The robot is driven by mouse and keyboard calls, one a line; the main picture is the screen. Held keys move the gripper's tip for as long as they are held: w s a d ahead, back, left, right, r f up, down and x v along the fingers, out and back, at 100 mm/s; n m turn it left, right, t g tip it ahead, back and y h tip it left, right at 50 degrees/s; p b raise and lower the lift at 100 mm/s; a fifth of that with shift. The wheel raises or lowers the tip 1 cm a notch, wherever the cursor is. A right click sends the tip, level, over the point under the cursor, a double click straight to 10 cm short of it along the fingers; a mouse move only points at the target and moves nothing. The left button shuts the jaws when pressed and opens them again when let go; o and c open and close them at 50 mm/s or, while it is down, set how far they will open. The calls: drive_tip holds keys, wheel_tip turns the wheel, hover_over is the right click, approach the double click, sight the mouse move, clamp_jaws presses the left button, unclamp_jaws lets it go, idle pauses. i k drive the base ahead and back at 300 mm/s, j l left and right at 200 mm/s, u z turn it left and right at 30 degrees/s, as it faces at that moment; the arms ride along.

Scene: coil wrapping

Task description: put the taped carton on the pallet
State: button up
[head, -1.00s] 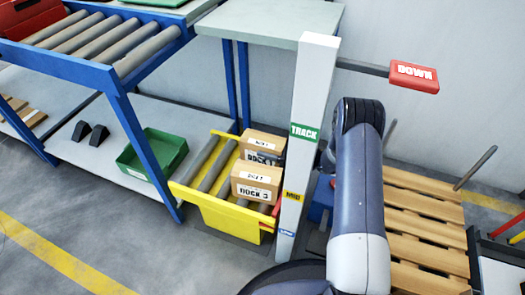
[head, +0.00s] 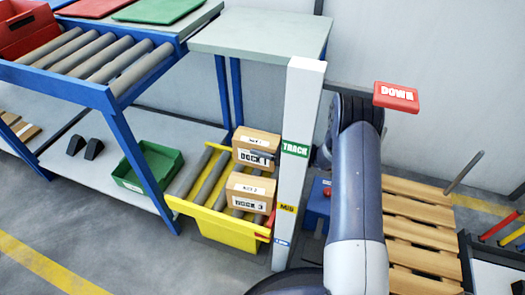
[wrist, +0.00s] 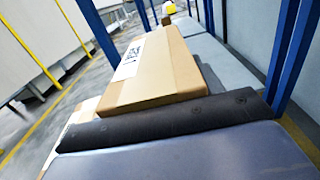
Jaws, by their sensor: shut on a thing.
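Two brown cartons with white labels sit on the yellow roller bin: the rear carton reads DOCK 1 (head: 257,143) and the front carton reads DOCK 3 (head: 250,192). My gripper (head: 264,155) shows only as a dark tip by the rear carton, mostly hidden behind the white post. In the wrist view a carton (wrist: 155,75) lies just past my dark finger bar (wrist: 160,120), and part of another shows at lower left. My gripper is shut on a carton; which one is unclear. Tape is hard to make out. The wooden pallet (head: 415,225) is at the right, beyond my arm.
A white post (head: 297,160) marked TRACK stands between the cartons and my arm. A red DOWN sign (head: 396,97) is above the pallet. A green tray (head: 150,165) sits on the low shelf, left of the yellow bin (head: 225,225). A roller conveyor (head: 95,65) is at upper left.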

sight(395, 245)
drive_tip(key=k+l+z, duration=0.15)
drive_tip(key=l+z, duration=0.2)
drive_tip(key=l, duration=0.7)
drive_tip(key=l+z, duration=0.35)
drive_tip(key=l, duration=0.7)
